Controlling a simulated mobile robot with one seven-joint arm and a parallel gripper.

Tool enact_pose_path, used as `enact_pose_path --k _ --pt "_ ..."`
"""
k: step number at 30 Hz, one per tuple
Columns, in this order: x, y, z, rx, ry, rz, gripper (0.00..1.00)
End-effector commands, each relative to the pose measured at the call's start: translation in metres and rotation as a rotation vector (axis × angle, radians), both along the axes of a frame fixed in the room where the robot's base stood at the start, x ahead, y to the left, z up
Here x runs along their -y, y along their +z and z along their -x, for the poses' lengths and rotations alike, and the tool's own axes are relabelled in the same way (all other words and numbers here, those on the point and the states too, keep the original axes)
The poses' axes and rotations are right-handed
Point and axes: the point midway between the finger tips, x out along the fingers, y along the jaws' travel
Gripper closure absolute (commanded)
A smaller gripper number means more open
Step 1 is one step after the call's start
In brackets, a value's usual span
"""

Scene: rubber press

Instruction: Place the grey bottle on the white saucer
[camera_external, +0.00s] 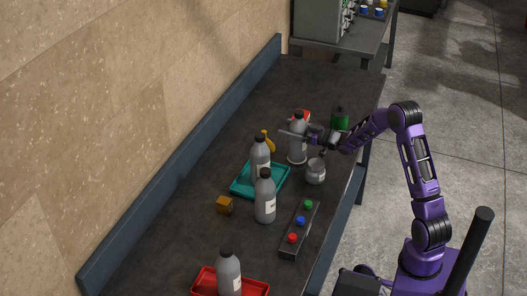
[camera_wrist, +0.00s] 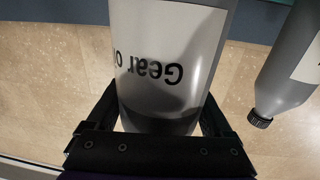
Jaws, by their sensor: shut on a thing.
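A grey bottle (camera_external: 298,144) with a black cap and pale label stands upright in my gripper (camera_external: 300,137) in the external view. In the wrist view the fingers (camera_wrist: 160,122) are shut on both sides of the bottle (camera_wrist: 165,60), whose label shows upside-down lettering, "Gear o…". A thin pale rim, likely the white saucer (camera_external: 297,161), shows at the bottle's foot. The bottle hides most of it, and I cannot tell whether the two touch.
Similar grey bottles stand on the teal tray (camera_external: 243,190), at its front right (camera_external: 265,200) and on the red tray (camera_external: 258,287). A grey jar (camera_external: 315,172) and green canister (camera_external: 340,119) are close by. A button box (camera_external: 298,230) and brown block (camera_external: 225,204) lie nearer.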

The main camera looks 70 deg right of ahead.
Motion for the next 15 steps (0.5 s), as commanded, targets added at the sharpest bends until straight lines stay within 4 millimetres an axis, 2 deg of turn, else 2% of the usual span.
enact_pose_path --k 6,7,9,15 --pt "0.0 -0.0015 -0.0005 0.005 0.0 0.001 1.0" --pt "0.0 -0.0033 -0.0001 0.0 0.0 0.0 0.13" --pt "0.0 -0.002 0.0 0.0 0.0 0.0 0.0" --pt "0.0 -0.0019 0.0 0.0 0.0 0.0 0.0"
